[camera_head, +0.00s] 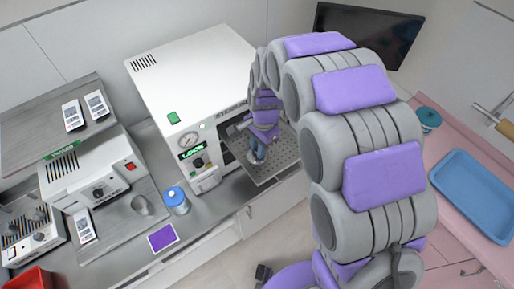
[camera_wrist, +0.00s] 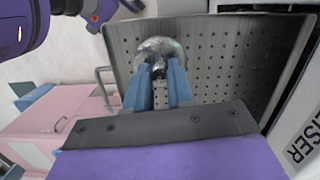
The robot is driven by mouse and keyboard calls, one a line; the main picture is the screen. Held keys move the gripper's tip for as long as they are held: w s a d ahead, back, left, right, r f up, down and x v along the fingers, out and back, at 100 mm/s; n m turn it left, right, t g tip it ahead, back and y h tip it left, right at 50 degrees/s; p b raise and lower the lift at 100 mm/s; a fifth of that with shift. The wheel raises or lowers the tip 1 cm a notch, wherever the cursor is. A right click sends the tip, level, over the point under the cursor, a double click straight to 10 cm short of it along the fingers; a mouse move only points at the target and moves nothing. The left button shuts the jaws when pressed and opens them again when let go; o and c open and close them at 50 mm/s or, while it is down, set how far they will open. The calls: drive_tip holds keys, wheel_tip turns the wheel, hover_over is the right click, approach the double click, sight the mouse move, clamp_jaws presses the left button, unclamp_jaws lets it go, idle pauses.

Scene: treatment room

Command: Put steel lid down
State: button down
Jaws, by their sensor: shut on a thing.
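The steel lid (camera_wrist: 157,47) is a shiny, roundish piece at the fingertips in the wrist view. My gripper (camera_wrist: 158,72) is shut on it with two blue fingers. Behind the lid is a perforated steel plate (camera_wrist: 222,65); I cannot tell whether they touch. In the head view my gripper (camera_head: 257,158) points down over the same perforated plate (camera_head: 277,160) at the steriliser's open front. The lid cannot be made out there.
The white steriliser (camera_head: 190,75) stands on the counter beside the plate. Left are a jar with a blue top (camera_head: 175,198), a metal cup (camera_head: 141,205), a purple card (camera_head: 161,238) and a smaller white device (camera_head: 95,170). A blue tray (camera_head: 475,190) lies on the pink counter at right.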

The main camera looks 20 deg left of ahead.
sight(256, 150)
drive_tip(key=shift+w+a+f, duration=0.1)
drive_tip(key=shift+w+a, duration=0.1)
drive_tip(key=shift+w, duration=0.4)
drive_tip(key=f, duration=0.3)
drive_tip(key=shift+a+f+p, duration=0.3)
drive_tip(key=shift+a+p, duration=0.05)
drive_tip(key=shift+s+d, duration=0.1)
drive_tip(key=shift+d, duration=0.05)
drive_tip(key=shift+d, duration=0.1)
drive_tip(key=c, duration=1)
unclamp_jaws()
drive_tip(key=shift+d, duration=0.1)
drive_tip(key=shift+c, duration=0.2)
drive_tip(key=shift+o, duration=0.3)
drive_tip(key=shift+a, duration=0.2)
wheel_tip(256, 150, up, 12)
drive_tip(key=w+b, duration=0.1)
drive_tip(key=shift+w+d, duration=0.15)
drive_tip(key=shift+d, duration=0.25)
